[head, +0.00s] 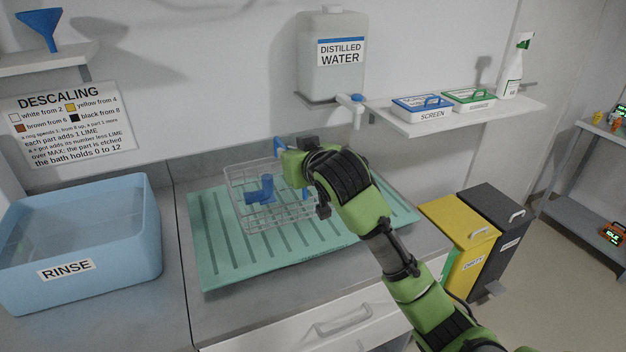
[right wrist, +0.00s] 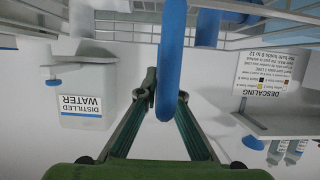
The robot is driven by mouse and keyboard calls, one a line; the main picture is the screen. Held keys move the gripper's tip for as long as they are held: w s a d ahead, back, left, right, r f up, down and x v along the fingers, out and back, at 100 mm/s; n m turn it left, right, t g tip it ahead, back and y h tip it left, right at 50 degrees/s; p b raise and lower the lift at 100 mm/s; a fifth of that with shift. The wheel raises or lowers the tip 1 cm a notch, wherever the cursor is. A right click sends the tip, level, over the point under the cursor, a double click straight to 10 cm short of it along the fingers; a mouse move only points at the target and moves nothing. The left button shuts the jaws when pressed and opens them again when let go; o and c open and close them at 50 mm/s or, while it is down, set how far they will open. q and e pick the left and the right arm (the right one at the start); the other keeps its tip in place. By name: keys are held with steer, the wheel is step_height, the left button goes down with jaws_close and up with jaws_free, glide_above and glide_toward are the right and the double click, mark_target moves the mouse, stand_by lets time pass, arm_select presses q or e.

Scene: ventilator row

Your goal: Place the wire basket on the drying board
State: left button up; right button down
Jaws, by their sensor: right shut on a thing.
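The wire basket (head: 236,208) is a grey wire frame, with a blue elbow-shaped part (head: 262,190) inside. It appears over the teal ridged drying board (head: 215,262); I cannot tell whether its bottom touches the board. My right gripper (head: 288,148) is at the basket's upper right side, shut on its blue handle. In the right wrist view, the blue handle (right wrist: 172,75) passes between the fingers of the gripper (right wrist: 166,100), and basket wires (right wrist: 120,25) show at the top. My arm hides the basket's right part. My left gripper is not in view.
A blue RINSE tub (head: 130,262) stands left of the board. A DISTILLED WATER jug (head: 332,75) sits on a bracket behind, its tap near my arm. A shelf (head: 480,118) holds SCREEN and green-lidded boxes. Yellow (head: 455,230) and black bins stand at right.

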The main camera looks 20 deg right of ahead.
steer(key=w+d, duration=0.1)
steer(key=w+d+f, duration=0.1)
steer(key=w+d+p, duration=0.1)
steer(key=shift+d+f, duration=0.35)
steer(key=shift+d, duration=0.05)
steer(key=w+d+f, duration=0.2)
steer(key=f, duration=0.1)
steer(key=w+d+f, duration=0.1)
steer(key=f, duration=0.1)
steer(key=shift+d+f+p, duration=0.1)
steer(key=shift+d+p, duration=0.1)
steer(key=shift+p, duration=0.15)
steer(key=shift+w+d+f, duration=0.2)
steer(key=shift+d+f, duration=0.1)
steer(key=shift+f, duration=0.25)
step_height(320, 180, down, 2)
steer(key=shift+f+p, duration=0.15)
steer(key=shift+p, duration=0.45)
steer(key=shift+f, duration=0.3)
